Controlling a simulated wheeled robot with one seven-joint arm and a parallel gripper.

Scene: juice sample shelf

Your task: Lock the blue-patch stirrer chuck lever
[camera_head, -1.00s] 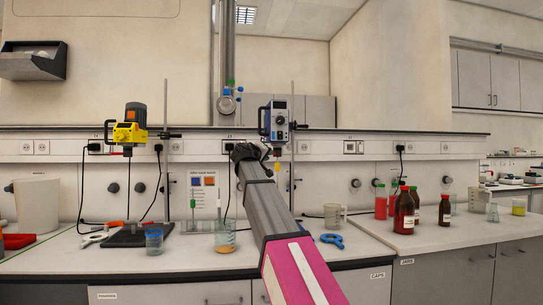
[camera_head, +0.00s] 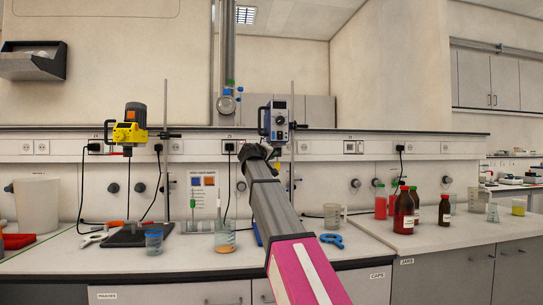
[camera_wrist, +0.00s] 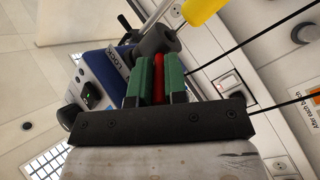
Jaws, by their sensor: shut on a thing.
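The blue-and-grey stirrer (camera_head: 279,124) hangs on a stand at the middle of the bench, its lower part partly hidden by my arm. In the wrist view its blue body (camera_wrist: 98,75) carries a "LOCK" label, beside a dark grey cylindrical chuck (camera_wrist: 157,43). The red chuck lever (camera_wrist: 158,72) lies between the green finger pads of my gripper (camera_wrist: 158,62), which is shut on it. In the head view, my gripper is at the stirrer's underside, largely hidden by my arm. I cannot tell how far the lever is turned.
A yellow stirrer (camera_head: 129,132) stands to the left. A patch card (camera_head: 203,192) and a beaker (camera_head: 225,237) stand left of my arm. A blue clamp (camera_head: 332,240) lies to the right, with brown bottles (camera_head: 404,212) further right. A yellow thing (camera_wrist: 203,8) shows near the chuck.

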